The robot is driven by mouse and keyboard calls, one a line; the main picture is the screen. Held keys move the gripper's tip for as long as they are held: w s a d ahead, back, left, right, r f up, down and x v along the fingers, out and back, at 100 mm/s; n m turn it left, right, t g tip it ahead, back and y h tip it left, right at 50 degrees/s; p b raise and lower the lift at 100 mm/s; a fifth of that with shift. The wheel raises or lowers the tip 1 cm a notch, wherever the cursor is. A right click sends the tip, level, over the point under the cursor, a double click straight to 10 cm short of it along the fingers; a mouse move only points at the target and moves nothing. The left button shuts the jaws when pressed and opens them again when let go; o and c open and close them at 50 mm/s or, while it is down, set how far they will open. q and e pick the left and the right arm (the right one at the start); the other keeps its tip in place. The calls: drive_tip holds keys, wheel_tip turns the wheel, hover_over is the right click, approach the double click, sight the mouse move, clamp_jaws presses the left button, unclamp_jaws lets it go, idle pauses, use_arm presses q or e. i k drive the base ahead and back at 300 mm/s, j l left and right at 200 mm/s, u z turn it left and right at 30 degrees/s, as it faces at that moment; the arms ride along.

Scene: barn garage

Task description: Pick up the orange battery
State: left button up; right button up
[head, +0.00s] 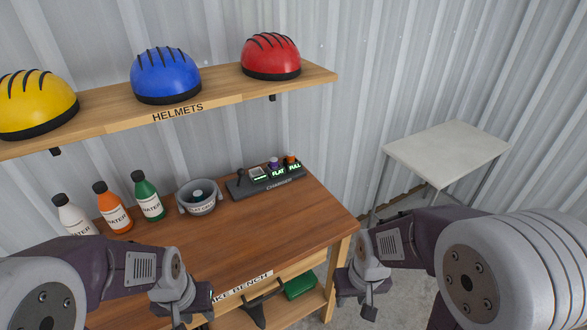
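The orange battery (291,158) stands in the right end of the dark charger (264,183) at the back right of the wooden bench. A green "FULL" label lights up in front of it. A purple battery (273,163) stands to its left by a "FLAT" label. My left gripper (190,312) is at the bench's front edge, and my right gripper (356,298) is beyond the bench's right front corner. Both are well apart from the battery. Their fingertips are too small and partly hidden to show whether they are open.
Three bottles, white (75,215), orange (113,208) and green (148,197), and a grey pot (199,197) stand left of the charger. A shelf (215,97) with helmets hangs above. A pale side table (450,150) stands right. The bench's middle (250,222) is clear.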

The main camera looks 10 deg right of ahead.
sight(291, 155)
drive_tip(key=i+l+u, duration=0.2)
drive_tip(key=u, duration=0.25)
drive_tip(key=i+l+u, duration=0.1)
drive_tip(key=l+u, duration=1.2)
drive_tip(key=i, duration=0.05)
